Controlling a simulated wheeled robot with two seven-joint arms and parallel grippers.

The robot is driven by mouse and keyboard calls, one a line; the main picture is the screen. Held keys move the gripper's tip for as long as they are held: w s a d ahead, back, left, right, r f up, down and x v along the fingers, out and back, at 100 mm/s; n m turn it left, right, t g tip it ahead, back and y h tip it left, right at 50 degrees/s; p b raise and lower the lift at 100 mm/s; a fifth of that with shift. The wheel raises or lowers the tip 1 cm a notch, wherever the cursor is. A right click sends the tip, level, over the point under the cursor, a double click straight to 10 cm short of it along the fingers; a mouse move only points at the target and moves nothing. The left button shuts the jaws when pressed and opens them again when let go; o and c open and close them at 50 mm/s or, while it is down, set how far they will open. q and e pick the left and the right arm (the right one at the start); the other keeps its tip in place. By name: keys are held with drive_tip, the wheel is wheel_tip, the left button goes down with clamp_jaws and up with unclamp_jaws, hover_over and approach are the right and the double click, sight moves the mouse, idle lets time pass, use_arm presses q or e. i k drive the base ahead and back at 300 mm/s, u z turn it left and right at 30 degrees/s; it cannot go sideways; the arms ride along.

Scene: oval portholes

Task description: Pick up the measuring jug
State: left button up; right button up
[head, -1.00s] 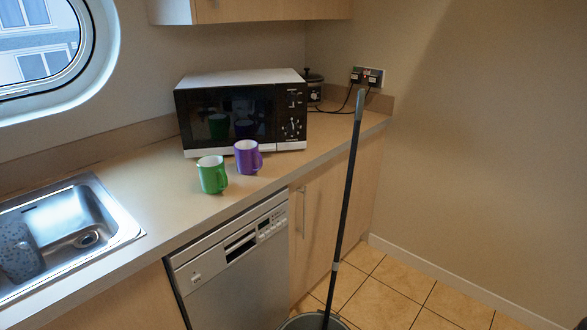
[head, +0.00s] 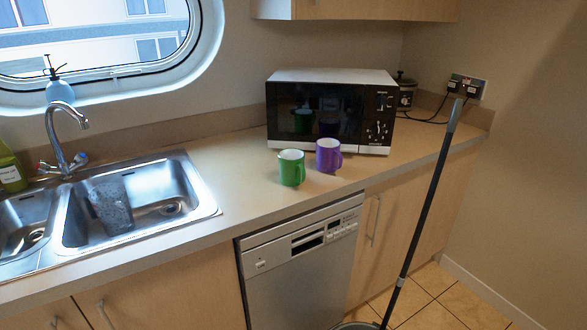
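In the head view, no plainly recognisable measuring jug shows. A bluish-grey speckled object (head: 110,206) stands or leans in the larger bowl of the steel sink (head: 208,207), on the left. It is roughly jug-sized, but I cannot tell whether it is the measuring jug; no handle or scale is clear. A green mug (head: 291,168) and a purple mug (head: 328,155) stand side by side on the counter in front of the microwave. Neither of my grippers is in view.
The microwave (head: 330,112) stands at the back of the counter (head: 225,150). A tap (head: 62,140), a spray bottle (head: 59,90) and a green bottle (head: 11,170) are by the sink. A mop handle (head: 425,205) rises in front of the right cupboards. Counter between sink and mugs is clear.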

sight(110, 202)
drive_tip(key=k, duration=1.2)
drive_tip(key=u, duration=1.25)
drive_tip(key=i, duration=1.2)
drive_tip(key=u, duration=0.2)
